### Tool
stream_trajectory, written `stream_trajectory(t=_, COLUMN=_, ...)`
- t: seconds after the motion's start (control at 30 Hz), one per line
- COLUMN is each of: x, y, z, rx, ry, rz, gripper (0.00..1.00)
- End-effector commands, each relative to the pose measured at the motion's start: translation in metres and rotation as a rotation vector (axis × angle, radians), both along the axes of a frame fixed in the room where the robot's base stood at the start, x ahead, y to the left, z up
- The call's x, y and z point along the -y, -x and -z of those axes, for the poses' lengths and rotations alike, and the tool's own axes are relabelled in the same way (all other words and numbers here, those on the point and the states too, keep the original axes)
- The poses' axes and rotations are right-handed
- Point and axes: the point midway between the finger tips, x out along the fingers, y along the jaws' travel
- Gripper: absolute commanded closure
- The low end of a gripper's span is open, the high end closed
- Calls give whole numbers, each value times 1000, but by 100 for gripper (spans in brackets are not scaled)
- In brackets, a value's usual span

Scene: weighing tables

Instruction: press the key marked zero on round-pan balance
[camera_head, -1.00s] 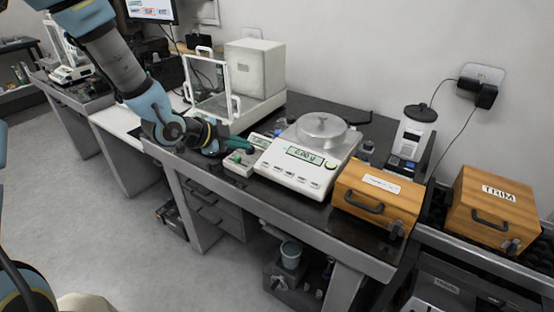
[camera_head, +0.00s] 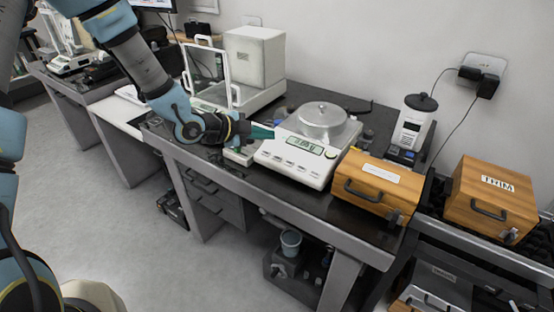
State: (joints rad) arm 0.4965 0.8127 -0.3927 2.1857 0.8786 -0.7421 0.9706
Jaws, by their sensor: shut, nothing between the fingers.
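The round-pan balance (camera_head: 295,162) is a white unit on the dark table, with a covered round metal pan (camera_head: 323,118) on top. Its display (camera_head: 304,145) faces front, with a row of small keys below it; their markings are too small to read. My gripper (camera_head: 268,132) comes in from the left with its green fingers shut and empty. The fingertips are at the balance's left edge, beside the display and above the key row. I cannot tell whether they touch the housing.
A draft-shield balance (camera_head: 232,95) with a glass front stands behind my gripper. A wooden case (camera_head: 377,186) stands close right of the round-pan balance, and another wooden case (camera_head: 489,200) is farther right. A lidded container (camera_head: 414,122) stands behind. A small white box (camera_head: 238,156) lies under my gripper.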

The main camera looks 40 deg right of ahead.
Motion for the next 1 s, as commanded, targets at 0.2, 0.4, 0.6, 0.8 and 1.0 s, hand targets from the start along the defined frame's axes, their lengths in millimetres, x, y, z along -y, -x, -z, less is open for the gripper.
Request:
stream_trajectory(t=0.2, x=9, y=-1, z=33, rx=-2, ry=0, rz=1, gripper=100)
stream_trajectory(t=0.4, x=16, y=-4, z=59, rx=0, ry=1, rz=1, gripper=100)
stream_trajectory(t=0.6, x=19, y=-5, z=67, rx=0, ry=1, rz=-1, gripper=100)
stream_trajectory(t=0.8, x=19, y=-5, z=65, rx=0, ry=0, rz=0, gripper=100)
stream_trajectory(t=1.0, x=19, y=-5, z=65, rx=0, ry=0, rz=0, gripper=100)
